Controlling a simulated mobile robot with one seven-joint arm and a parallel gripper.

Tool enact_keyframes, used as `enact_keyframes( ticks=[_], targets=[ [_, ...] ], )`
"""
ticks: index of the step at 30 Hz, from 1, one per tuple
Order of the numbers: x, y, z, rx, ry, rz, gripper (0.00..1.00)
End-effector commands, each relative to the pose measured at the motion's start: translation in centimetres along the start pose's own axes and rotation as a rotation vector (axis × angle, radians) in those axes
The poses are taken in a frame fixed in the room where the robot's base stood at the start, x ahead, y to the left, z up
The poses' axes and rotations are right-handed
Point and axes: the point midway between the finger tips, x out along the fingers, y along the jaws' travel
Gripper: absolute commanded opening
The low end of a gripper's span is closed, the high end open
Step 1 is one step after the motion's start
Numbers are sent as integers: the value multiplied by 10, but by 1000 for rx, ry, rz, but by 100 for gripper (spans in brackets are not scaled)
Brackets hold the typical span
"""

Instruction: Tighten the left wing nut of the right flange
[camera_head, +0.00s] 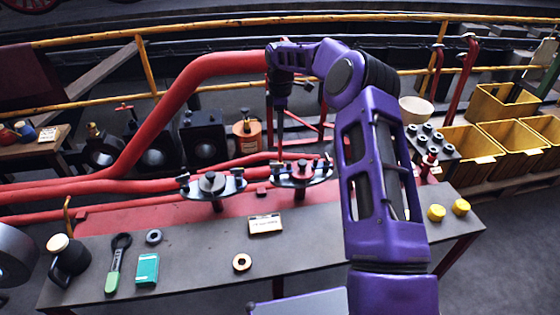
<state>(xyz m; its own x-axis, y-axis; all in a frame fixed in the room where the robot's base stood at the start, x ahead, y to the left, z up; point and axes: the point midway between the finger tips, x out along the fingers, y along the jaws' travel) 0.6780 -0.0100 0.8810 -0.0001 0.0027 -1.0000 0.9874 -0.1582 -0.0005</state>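The left flange (211,186) is a similar plate with wing nuts at both ends.
The grey bench (205,250) holds a small sign (265,224), a ring (242,262), a teal box (147,269), a green-handled tool (116,264) and a dark mug-like item (69,257). A thick red pipe (185,95) rises behind. Yellow bins (470,150) stand right.

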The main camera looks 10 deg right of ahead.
Motion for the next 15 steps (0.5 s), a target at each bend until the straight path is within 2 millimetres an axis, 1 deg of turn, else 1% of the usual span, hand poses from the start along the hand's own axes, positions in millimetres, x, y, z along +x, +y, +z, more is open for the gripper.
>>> enact_keyframes(
  ticks=[1,3,12,15],
  targets=[
    [15,-1,0,0,0,-4,40],
    [30,-1,0,0,0,-4,40],
    [95,0,1,1,-1,-2,40],
    [112,0,1,0,-1,0,40]
  ],
)
